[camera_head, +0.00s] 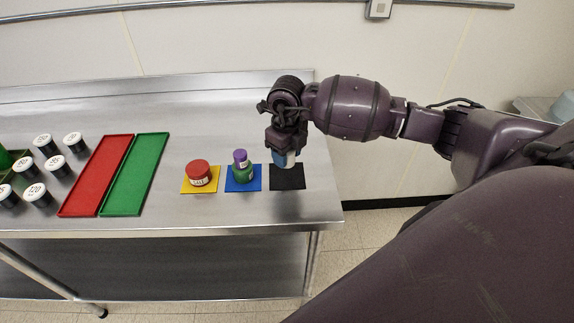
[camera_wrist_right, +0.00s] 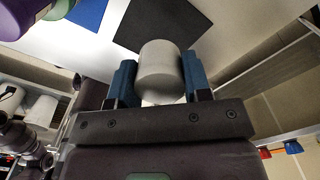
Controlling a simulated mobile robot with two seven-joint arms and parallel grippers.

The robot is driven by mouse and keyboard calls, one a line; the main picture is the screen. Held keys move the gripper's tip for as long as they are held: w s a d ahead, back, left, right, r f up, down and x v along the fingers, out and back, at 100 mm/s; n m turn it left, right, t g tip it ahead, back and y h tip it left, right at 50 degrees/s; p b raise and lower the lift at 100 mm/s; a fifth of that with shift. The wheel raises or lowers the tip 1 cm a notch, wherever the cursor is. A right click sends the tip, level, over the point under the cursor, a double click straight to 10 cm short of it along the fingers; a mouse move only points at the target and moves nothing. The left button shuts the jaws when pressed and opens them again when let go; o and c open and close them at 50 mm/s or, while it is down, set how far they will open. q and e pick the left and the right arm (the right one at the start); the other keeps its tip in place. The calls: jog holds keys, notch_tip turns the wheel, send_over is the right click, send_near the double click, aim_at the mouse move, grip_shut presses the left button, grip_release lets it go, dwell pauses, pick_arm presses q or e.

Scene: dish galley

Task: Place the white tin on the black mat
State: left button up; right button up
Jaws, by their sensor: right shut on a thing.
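My right gripper (camera_head: 283,158) is shut on the white tin, over the black mat (camera_head: 288,181) at the right end of the steel table. In the right wrist view the white tin (camera_wrist_right: 161,70) sits between the blue fingertips, with the black mat (camera_wrist_right: 165,22) beyond it. In the head view the gripper mostly hides the tin. I cannot tell for sure whether the tin touches the mat. My left gripper is not in view.
Left of the black mat lie a blue mat (camera_head: 234,186) with a green and purple stack (camera_head: 242,168), then a yellow mat (camera_head: 187,187) with a red tin (camera_head: 199,172). Green (camera_head: 137,175) and red trays (camera_head: 97,175) and several labelled black tins (camera_head: 57,166) are farther left.

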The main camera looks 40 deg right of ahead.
aim_at(287, 175)
jog(key=shift+f, duration=2.25)
jog(key=shift+f, duration=0.15)
jog(key=o, duration=1)
jog(key=shift+c, duration=0.2)
notch_tip(287, 175, up, 12)
jog(key=shift+r, duration=0.2)
